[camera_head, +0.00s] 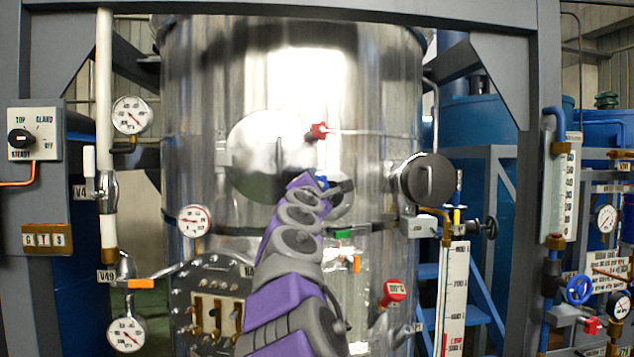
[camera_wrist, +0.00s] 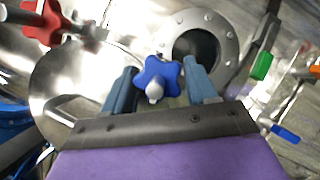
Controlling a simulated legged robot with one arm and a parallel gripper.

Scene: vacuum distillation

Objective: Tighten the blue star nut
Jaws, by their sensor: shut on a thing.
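The blue star nut (camera_wrist: 157,78) sits between the two fingers of my gripper (camera_wrist: 160,82) in the wrist view, with a pale metal stud end showing at its centre. My gripper is shut on it, one blue-grey finger on each side. In the head view my purple and grey arm reaches up to the front of the shiny steel vessel (camera_head: 290,75). There a small bit of blue, probably the nut (camera_head: 322,181), shows at the arm's tip; my gripper (camera_head: 325,185) hides most of that spot.
A red star nut (camera_head: 319,131) is above and also shows in the wrist view (camera_wrist: 45,22). A round flanged port (camera_wrist: 198,45) lies just behind the fingers. A green-handled part (camera_wrist: 262,66) and a dark round knob (camera_head: 430,179) are to the right. Gauges (camera_head: 194,221) stand left.

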